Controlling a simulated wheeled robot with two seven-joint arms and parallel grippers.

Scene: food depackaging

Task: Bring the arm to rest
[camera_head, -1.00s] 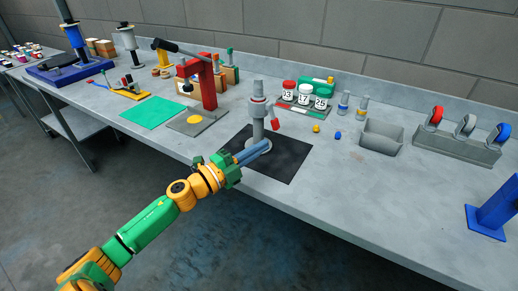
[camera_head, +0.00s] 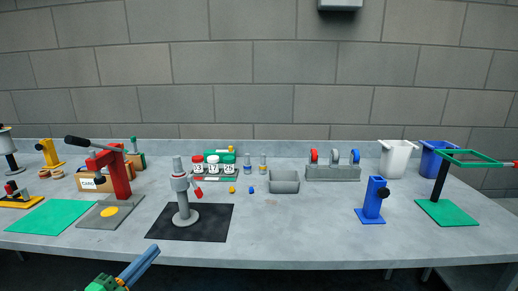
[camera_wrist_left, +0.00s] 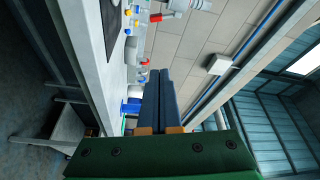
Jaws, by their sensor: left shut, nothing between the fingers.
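My left gripper (camera_head: 143,262) shows at the lower edge of the head view, in front of the table's front edge. Its two blue fingers lie together, shut with nothing between them. It also shows in the left wrist view (camera_wrist_left: 162,80), where the fingers are side by side and touch nothing. Most of my left arm is below the head view. My right gripper is in neither view.
A grey column device (camera_head: 183,200) stands on a black mat (camera_head: 215,226) nearest the gripper. A red press (camera_head: 120,175) and green mat (camera_head: 45,216) are to the left. A blue stand (camera_head: 372,202) and green-framed stand (camera_head: 447,212) are to the right. The table (camera_head: 290,232) is bare at front centre.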

